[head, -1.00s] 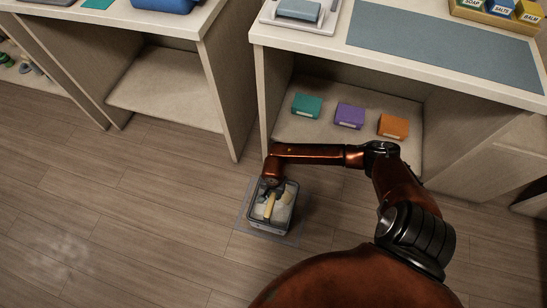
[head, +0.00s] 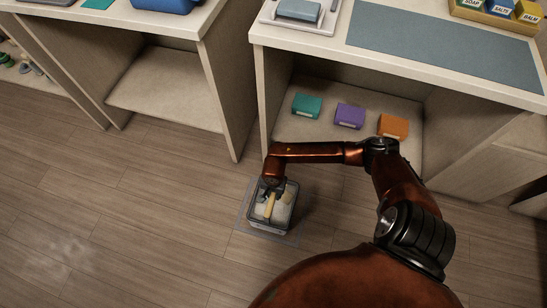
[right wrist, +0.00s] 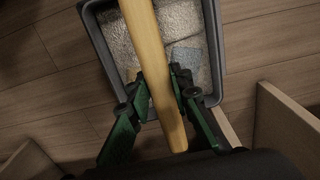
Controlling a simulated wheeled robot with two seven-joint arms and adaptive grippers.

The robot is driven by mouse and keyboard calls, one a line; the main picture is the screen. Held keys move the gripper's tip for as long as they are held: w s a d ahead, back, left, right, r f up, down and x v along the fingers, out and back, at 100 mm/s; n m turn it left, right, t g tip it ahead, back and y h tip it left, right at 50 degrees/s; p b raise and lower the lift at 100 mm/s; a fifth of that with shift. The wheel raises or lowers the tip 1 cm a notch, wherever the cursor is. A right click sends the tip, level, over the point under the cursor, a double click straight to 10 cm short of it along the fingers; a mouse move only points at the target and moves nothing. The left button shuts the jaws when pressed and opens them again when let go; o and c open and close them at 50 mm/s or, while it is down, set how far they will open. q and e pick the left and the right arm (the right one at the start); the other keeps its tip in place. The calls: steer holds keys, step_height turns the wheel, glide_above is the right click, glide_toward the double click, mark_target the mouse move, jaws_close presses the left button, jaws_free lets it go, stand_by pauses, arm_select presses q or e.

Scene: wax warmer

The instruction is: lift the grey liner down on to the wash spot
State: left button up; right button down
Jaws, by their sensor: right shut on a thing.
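The grey liner (head: 294,206) is an open box with a pale speckled inside and a light wooden handle (head: 269,206) across it. It is over the wash spot (head: 241,222), a thin blue square outline on the floor. I cannot tell whether its bottom touches the floor. My right gripper (head: 273,188) is above the liner, shut on the handle. In the right wrist view, the green-linked fingers (right wrist: 158,86) close on both sides of the handle (right wrist: 147,48), and the liner's grey rim (right wrist: 97,45) shows below. My left gripper is out of view.
A shelf unit behind holds a teal box (head: 307,105), a purple box (head: 349,116) and an orange box (head: 392,126) low down. A blue mat (head: 445,45) lies on its top. Its side panel (head: 261,100) stands just behind the spot. Floor to the left is clear.

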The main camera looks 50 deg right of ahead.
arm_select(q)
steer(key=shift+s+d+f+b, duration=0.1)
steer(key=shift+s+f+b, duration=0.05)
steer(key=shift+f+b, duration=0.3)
arm_select(e)
steer(key=shift+w+f, duration=0.1)
steer(key=shift+f, duration=0.45)
stand_by(0.3)
steer(key=c, duration=1.7)
jaws_free()
steer(key=shift+o, duration=0.2)
steer(key=shift+s+f, duration=0.15)
steer(key=shift+s, duration=0.05)
steer(key=shift+w+r, duration=0.1)
steer(key=shift+r, duration=0.15)
steer(key=shift+r+p, duration=2.45)
steer(key=shift+r, duration=1.4)
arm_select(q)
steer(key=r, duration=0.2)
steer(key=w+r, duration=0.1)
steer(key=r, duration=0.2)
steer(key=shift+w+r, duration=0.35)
